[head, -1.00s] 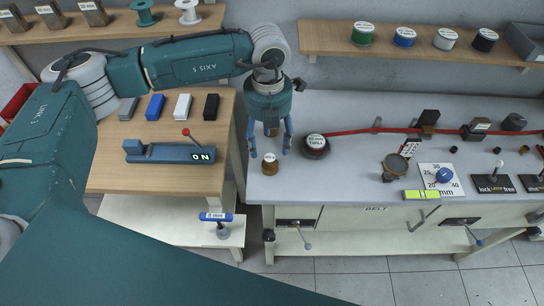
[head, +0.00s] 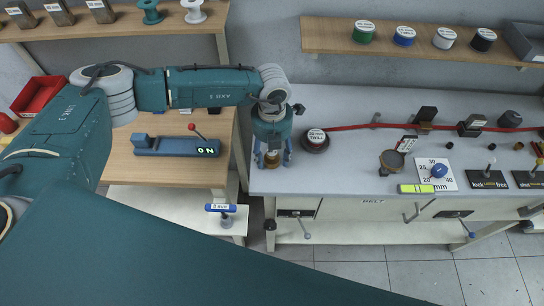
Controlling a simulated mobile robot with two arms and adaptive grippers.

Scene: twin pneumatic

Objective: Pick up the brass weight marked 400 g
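A small brass weight (head: 271,161) with a pale label on top stands upright on the left end of the grey bench. The label is too small to read. My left gripper (head: 272,160) points down over this weight, with its blue fingers on either side of it. The fingers look apart, with a gap to the weight on each side. The gripper's body hides part of the bench behind. My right gripper is not in view.
A dark round roll (head: 316,141) with a red strap stands close to the right of the gripper. A dial plate (head: 437,174) and a yellow-green level (head: 416,189) lie further right. A wooden table (head: 150,172) with a switch box (head: 177,146) is at left.

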